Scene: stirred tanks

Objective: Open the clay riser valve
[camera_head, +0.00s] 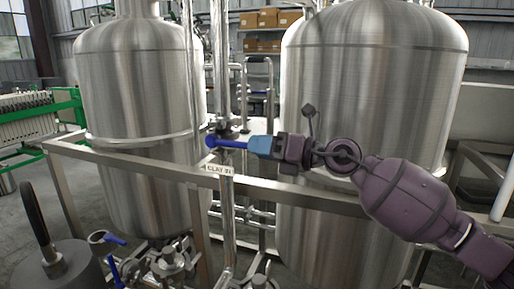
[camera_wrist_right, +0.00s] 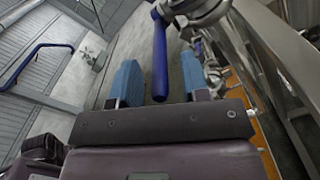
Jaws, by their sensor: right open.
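The clay riser valve has a blue lever handle (camera_head: 231,144) on a vertical steel pipe (camera_head: 228,215), above a label reading "CLAY IN" (camera_head: 219,169). In the head view the handle lies roughly level, its free end toward my right gripper (camera_head: 254,146). In the right wrist view the blue handle (camera_wrist_right: 160,55) reaches down between the two blue fingers of my right gripper (camera_wrist_right: 159,75). The fingers are open, with a gap visible on each side of the handle. The steel valve body (camera_wrist_right: 196,12) is at the top, partly cut off. My left gripper is not in view.
Steel tanks stand left (camera_head: 138,85) and right (camera_head: 375,100) of the pipe. A steel frame rail (camera_head: 130,162) crosses in front, below the handle. Another blue-handled valve (camera_head: 112,239) sits low on the left. Cardboard boxes (camera_head: 268,18) are on shelves behind.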

